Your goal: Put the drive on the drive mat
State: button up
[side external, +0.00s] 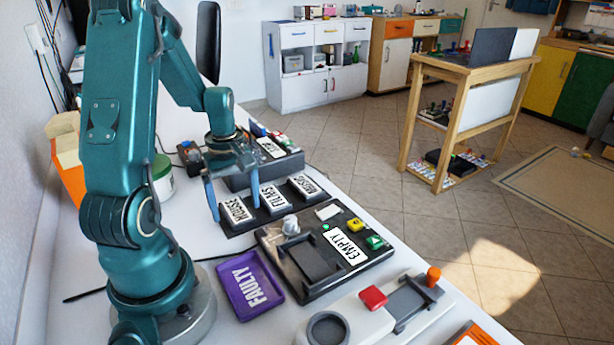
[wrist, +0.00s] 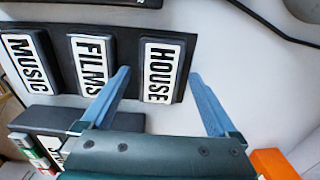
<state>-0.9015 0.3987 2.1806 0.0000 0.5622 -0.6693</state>
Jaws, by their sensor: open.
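Three dark blocks with white labels, HOUSE (side external: 238,211), FILMS (side external: 272,197) and MUSIC (side external: 307,187), stand in a row on a black base (side external: 232,231). They look like drives; which one the task means is not marked. My gripper (side external: 236,211) is open, pointing down, with one finger on each side of the HOUSE block. In the wrist view, the HOUSE block (wrist: 161,73) shows between the blue fingertips (wrist: 160,76), with nothing gripped. Contact cannot be told. A black board (side external: 303,292) labelled EMPTY carries a dark raised cradle; I cannot tell whether it is the drive mat.
A purple tray labelled FAULTY (side external: 239,299) lies beside the board. A white unit (side external: 352,312) with a red block and orange knob stands in front. A dark box (side external: 287,168) is behind the row. A green-white tub (side external: 162,178) is at left.

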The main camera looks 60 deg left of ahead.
aim_at(237, 209)
notch_tip(237, 209, up, 11)
jog(key=s+d+r+m+t, duration=0.1)
jog(key=d+r+m+t, duration=0.1)
jog(key=d+m, duration=0.7)
jog(key=d+r+m+t, duration=0.1)
jog(key=d+m+t, duration=0.2)
jog(key=d+m, duration=0.6)
jog(key=shift+s+d+r+t, duration=0.3)
jog(key=shift+s+d+r, duration=0.1)
jog(key=shift+d, duration=0.5)
